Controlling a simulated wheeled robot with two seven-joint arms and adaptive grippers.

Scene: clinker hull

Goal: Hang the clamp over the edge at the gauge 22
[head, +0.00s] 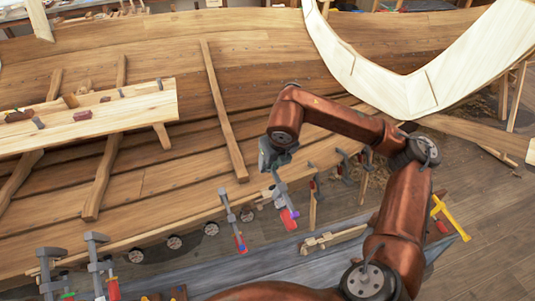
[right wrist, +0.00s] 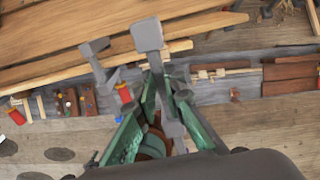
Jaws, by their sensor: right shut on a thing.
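My right gripper (head: 272,158) is shut on a grey clamp with a red handle (head: 288,216). The clamp hangs down from the fingers near the plank edge, between other clamps. In the right wrist view, its grey head (right wrist: 147,36) rises above the green fingers (right wrist: 160,105) and overlaps the plank edge (right wrist: 180,47); I cannot tell whether it touches. Round gauges (head: 211,229) line the edge below the hull planks (head: 150,185); their numbers are too small to read, so gauge 22 cannot be picked out. My left gripper is not in view.
A neighbouring clamp (head: 232,220) hangs close to the left of the held one; others (head: 314,183) are to its right, and two (head: 95,262) stand at the lower left. A yellow clamp (head: 450,218) is at the right. A plank bench (head: 110,112) is at the left.

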